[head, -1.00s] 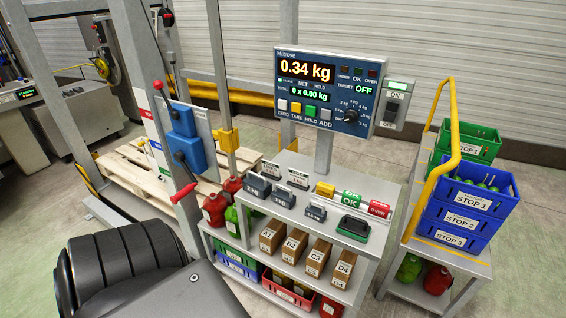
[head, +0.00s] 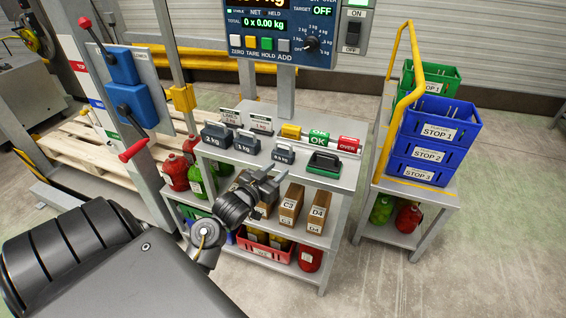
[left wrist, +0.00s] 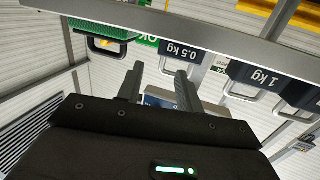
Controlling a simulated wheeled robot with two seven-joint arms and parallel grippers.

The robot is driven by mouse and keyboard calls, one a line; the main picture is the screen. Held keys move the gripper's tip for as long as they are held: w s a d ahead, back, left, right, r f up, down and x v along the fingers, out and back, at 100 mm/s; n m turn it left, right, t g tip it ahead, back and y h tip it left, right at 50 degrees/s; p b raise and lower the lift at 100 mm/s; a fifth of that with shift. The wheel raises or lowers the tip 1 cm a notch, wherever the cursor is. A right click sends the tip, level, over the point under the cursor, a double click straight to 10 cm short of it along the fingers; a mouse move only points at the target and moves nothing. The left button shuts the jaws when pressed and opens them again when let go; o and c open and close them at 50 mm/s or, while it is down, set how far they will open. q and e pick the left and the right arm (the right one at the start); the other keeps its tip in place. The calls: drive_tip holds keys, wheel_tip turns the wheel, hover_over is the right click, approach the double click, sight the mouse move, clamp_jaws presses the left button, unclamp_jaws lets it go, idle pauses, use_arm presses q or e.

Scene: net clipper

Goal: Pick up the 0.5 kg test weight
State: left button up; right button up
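The 0.5 kg test weight (head: 283,156) is a small dark block with a handle and white label. It stands on the grey top shelf of the stand (head: 318,180), right of the 1 kg weight (head: 247,144) and 2 kg weight (head: 216,136). My left gripper (head: 268,181) is open and empty in front of the shelf edge, below and apart from the 0.5 kg weight. In the left wrist view the scene appears upside down; the gripper's two fingers (left wrist: 160,83) stand apart, close to the 0.5 kg weight (left wrist: 181,52). My right gripper is not in view.
Yellow, green OK and red OVER blocks (head: 319,138) stand behind. Boxes (head: 291,204) fill the shelf below. A lever post (head: 133,110) stands left; a crate cart (head: 420,200) stands right.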

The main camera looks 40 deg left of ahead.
sight(290, 152)
use_arm(q)
drive_tip(key=shift+t, duration=0.4)
drive_tip(key=w, duration=0.2)
drive_tip(key=w+a, duration=0.1)
drive_tip(key=w, duration=0.1)
drive_tip(key=w+r+p, duration=0.1)
drive_tip(key=w, duration=0.1)
drive_tip(key=shift+w+a+r, duration=0.1)
drive_tip(key=shift+w+a, duration=0.15)
drive_tip(key=shift+w+r, duration=0.1)
drive_tip(key=shift+w, duration=0.05)
drive_tip(key=w, duration=0.1)
drive_tip(key=w+p, duration=0.1)
drive_tip(key=w, duration=0.2)
drive_tip(key=shift+w+a+f, duration=0.2)
drive_tip(key=shift+w+a, duration=0.05)
drive_tip(key=shift+w, duration=0.15)
clamp_jaws()
